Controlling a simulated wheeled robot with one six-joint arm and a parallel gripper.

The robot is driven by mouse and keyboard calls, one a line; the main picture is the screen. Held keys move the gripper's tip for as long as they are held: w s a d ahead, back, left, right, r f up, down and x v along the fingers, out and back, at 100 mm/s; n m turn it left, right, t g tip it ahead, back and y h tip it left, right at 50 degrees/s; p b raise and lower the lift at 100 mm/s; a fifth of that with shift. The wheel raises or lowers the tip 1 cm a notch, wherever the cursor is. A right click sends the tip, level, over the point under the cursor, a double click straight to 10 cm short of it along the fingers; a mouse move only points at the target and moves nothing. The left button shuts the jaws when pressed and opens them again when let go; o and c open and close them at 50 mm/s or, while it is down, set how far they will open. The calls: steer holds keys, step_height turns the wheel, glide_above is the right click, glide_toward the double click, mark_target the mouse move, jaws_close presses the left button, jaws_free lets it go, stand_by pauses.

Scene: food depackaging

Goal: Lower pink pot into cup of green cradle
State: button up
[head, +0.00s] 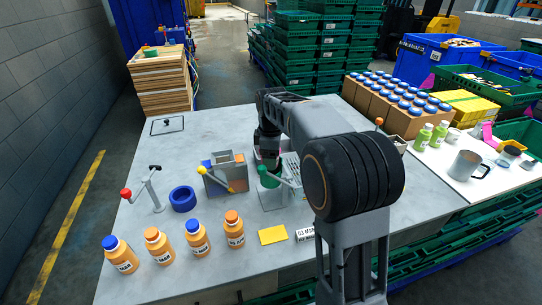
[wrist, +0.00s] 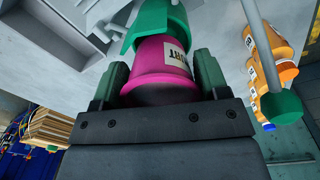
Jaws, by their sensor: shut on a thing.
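The pink pot (wrist: 158,70), with a white label partly reading "URT", is held between the fingers of my gripper (wrist: 162,82). My gripper is shut on the pot's sides. In the wrist view the green cradle (wrist: 150,22) is at the pot's far end and overlaps its edge. I cannot tell how deep the pot sits in the cup. In the head view my gripper (head: 267,152) is just above and behind the green cradle (head: 271,182), which is on a grey stand. The pot is mostly hidden there by the gripper and arm.
A grey lever with a green ball (wrist: 283,107) stands close to the right of the gripper. A grey box with a yellow-knobbed lever (head: 222,172) is left of the cradle. Several orange bottles (head: 198,240) line the front. A blue ring (head: 183,198) lies further left.

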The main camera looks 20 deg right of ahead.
steer(key=o, duration=0.6)
steer(key=shift+s+f+g, duration=0.15)
steer(key=shift+s+f, duration=0.05)
steer(key=shift+f, duration=0.35)
steer(key=shift+s+f+g, duration=0.15)
steer(key=shift+f, duration=0.4)
steer(key=shift+c, duration=0.2)
steer(key=o, duration=0.5)
steer(key=shift+s+a+r, duration=0.15)
steer(key=shift+s, duration=0.1)
steer(key=shift+w+r, duration=0.1)
steer(key=r, duration=0.1)
steer(key=w, duration=0.1)
steer(key=r, duration=0.1)
steer(key=shift+w+d+r, duration=0.25)
steer(key=shift+w+r, duration=0.1)
step_height(320, 180, up, 12)
steer(key=s, duration=0.2)
steer(key=s+f+m+t, duration=0.2)
steer(key=s+f+m, duration=0.4)
steer(key=s, duration=0.4)
steer(key=s+f+m+t, duration=0.2)
steer(key=s+f+m, duration=0.5)
steer(key=s, duration=0.3)
steer(key=shift+s+a+f+m+p, duration=0.2)
steer(key=shift+f+m+p, duration=0.15)
steer(key=shift+f, duration=0.3)
